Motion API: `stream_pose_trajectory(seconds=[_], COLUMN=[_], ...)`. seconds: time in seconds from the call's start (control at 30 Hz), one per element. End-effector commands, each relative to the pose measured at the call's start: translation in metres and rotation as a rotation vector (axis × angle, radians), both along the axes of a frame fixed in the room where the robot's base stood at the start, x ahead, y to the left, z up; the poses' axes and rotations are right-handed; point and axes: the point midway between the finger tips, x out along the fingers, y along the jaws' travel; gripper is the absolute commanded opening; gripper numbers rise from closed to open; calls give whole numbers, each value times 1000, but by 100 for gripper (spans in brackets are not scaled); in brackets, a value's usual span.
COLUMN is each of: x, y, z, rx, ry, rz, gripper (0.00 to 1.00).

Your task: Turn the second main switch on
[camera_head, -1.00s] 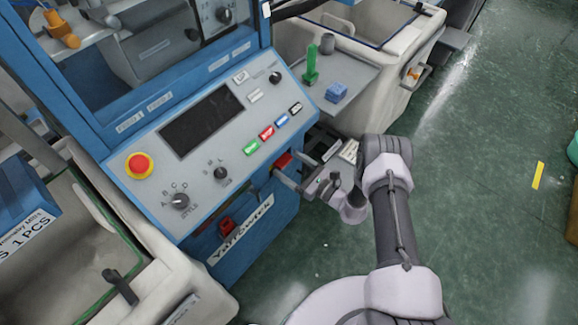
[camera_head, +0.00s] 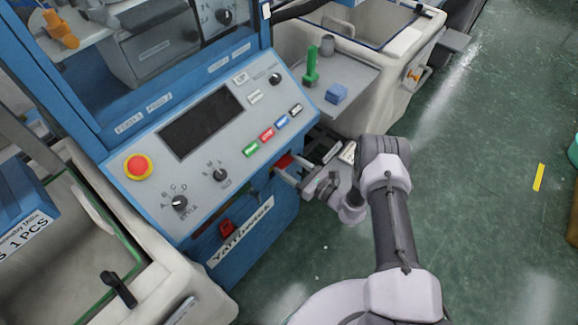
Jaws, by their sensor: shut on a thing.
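A blue machine cabinet (camera_head: 262,238) with a white nameplate carries red main switches on its front face. One red switch (camera_head: 227,228) sits on the face above the nameplate, clear of my gripper. Another red switch (camera_head: 284,160) is higher up and to the right, under the edge of the control panel. My gripper (camera_head: 280,174) reaches it from the right, and its jaws are shut on this switch. The fingers and the panel edge hide part of the switch, so I cannot read its position.
The sloping control panel (camera_head: 205,178) above my gripper has a dark screen, knobs, coloured buttons and a red emergency button (camera_head: 138,166). A grey shelf (camera_head: 352,72) behind holds a green and a blue piece. The green floor (camera_head: 470,190) at the right is open.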

Motion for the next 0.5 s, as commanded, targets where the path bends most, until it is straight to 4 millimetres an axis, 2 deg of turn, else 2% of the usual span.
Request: stream_pose_trajectory(seconds=[0.5], x=[1], y=[-1], z=[-4], rx=[260], ry=[334], rz=[1], gripper=[20])
